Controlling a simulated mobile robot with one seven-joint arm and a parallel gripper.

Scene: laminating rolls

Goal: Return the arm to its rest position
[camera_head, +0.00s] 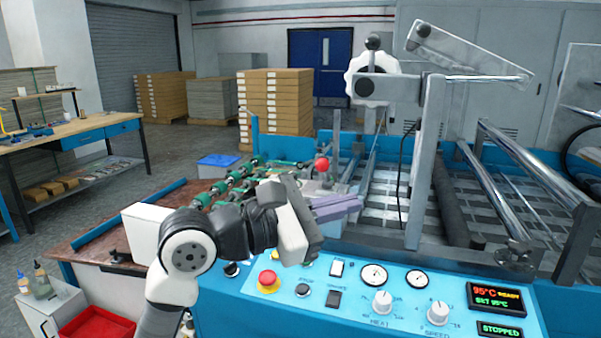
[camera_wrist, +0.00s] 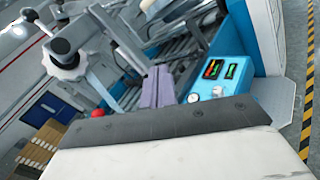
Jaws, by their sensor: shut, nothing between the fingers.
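My arm reaches in from the lower left in the head view, bent over the near side of the laminating machine. My gripper (camera_head: 350,205) points to the right above the blue control panel (camera_head: 330,290). Its purple-grey fingers are together with nothing between them. In the wrist view the two fingers (camera_wrist: 158,72) lie side by side, closed, with the machine behind them. The gripper looks clear of the panel and the rollers, though its exact height is hard to tell.
Steel rollers (camera_head: 495,185) and an upright frame stand to the right. A workbench (camera_head: 75,130) is at the left, with stacked boxes (camera_head: 272,105) behind. A red tray (camera_head: 95,325) sits low at the left.

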